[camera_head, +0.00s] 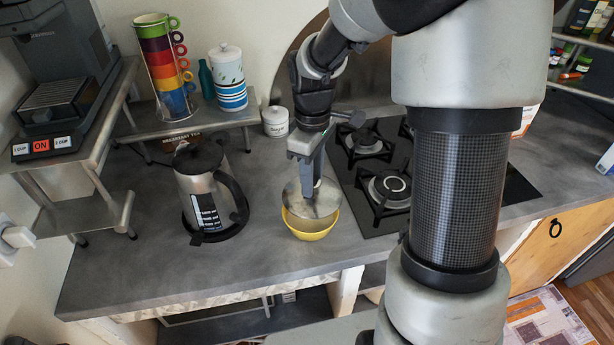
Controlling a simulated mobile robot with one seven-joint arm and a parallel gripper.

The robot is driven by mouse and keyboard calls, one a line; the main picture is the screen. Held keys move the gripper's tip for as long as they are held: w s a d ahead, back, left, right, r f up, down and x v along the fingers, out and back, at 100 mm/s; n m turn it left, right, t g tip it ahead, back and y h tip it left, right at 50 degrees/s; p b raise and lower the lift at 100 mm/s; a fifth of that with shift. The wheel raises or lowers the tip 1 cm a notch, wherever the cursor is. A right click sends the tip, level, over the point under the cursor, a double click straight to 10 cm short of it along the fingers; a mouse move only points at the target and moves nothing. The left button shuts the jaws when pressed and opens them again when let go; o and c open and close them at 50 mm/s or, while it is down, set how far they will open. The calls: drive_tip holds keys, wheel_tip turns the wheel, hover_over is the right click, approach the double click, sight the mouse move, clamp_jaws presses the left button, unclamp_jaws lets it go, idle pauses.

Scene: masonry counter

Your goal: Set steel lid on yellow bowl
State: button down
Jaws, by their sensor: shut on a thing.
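The yellow bowl (312,235) stands on the grey counter, just left of the gas hob. The steel lid (296,203) is at the bowl's mouth and looks tilted, with its left side higher than the bowl's rim. Part of the bowl's inside shows at the front and right. My gripper (312,192) points down over the bowl and is shut on the lid near its middle. The fingers hide the lid's handle. I cannot tell whether the lid touches the rim.
A steel kettle (203,190) with a black handle stands left of the bowl. The gas hob (385,170) is close on the right. A small white sugar pot (275,121) stands behind. A metal shelf with stacked cups (160,60) is at the back left. Bare counter (250,255) lies in front.

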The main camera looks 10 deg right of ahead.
drive_tip(key=n, duration=0.5)
drive_tip(key=shift+w+f+n+b, duration=0.2)
drive_tip(key=shift+w+n+b, duration=0.05)
drive_tip(key=shift+n+b, duration=0.15)
drive_tip(key=n, duration=0.4)
drive_tip(key=shift+b, duration=0.3)
drive_tip(key=shift+w+n, duration=0.15)
drive_tip(key=shift+n, duration=1.05)
drive_tip(key=shift+f+b, duration=2.05)
drive_tip(key=shift+f, duration=0.55)
drive_tip(key=shift+f, duration=0.2)
drive_tip(key=c, duration=1.2)
unclamp_jaws()
drive_tip(key=shift+r, duration=0.1)
drive_tip(key=shift+r+p, duration=2.35)
drive_tip(key=shift+r, duration=0.65)
